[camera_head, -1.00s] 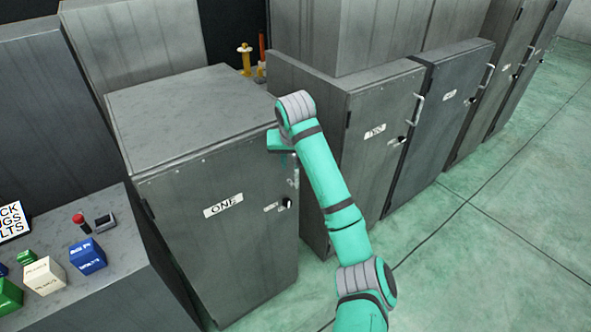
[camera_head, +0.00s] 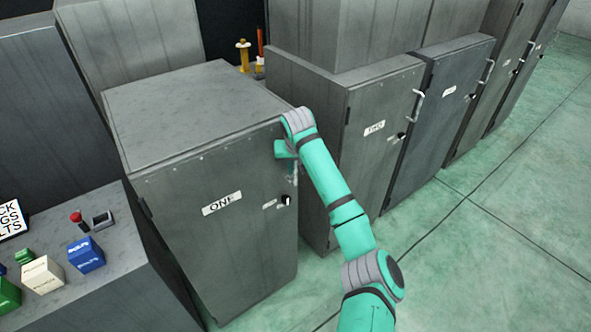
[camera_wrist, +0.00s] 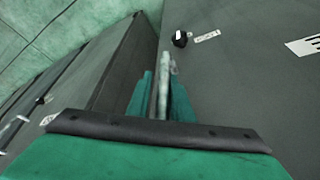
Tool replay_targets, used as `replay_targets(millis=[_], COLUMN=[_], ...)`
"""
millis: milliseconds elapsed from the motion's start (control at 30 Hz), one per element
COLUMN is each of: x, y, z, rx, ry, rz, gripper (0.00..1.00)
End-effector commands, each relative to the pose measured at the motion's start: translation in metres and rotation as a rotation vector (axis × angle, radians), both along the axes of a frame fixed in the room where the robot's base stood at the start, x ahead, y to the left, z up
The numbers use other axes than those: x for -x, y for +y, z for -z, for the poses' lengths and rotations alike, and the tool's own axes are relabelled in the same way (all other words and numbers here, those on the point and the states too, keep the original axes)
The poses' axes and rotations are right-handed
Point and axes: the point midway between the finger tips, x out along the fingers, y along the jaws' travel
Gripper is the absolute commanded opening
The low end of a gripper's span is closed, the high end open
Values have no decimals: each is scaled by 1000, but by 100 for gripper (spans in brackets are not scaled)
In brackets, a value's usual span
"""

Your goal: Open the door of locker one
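Locker one is a grey metal locker with a door (camera_head: 225,250) that stands closed and bears a white label reading ONE (camera_head: 221,203). A black knob (camera_head: 286,199) sits near the door's right edge; it also shows in the wrist view (camera_wrist: 180,39). Above the knob is a light metal bar handle (camera_wrist: 164,80), mostly hidden by my gripper in the head view. My gripper (camera_head: 291,162) is at the handle by the door's upper right edge. In the wrist view its teal fingers (camera_wrist: 161,100) are apart, one on each side of the handle; contact is not clear.
Locker two (camera_head: 360,160) and more lockers stand to the right, with bar handles sticking out. A grey bench (camera_head: 125,285) with coloured boxes and a red button stands at the left. Green floor (camera_head: 480,260) is clear at the right.

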Motion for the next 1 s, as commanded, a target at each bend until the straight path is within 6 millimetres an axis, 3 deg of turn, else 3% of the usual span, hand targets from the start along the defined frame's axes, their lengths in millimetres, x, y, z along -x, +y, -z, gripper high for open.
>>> replay_targets(millis=[433, 533, 1000], x=[-4, -4, -7], y=[5, 4, 0], z=[10, 10, 10], rx=[0, 0, -1], ry=[-1, -1, -2], rz=[-6, -5, 14], gripper=[20, 0, 0])
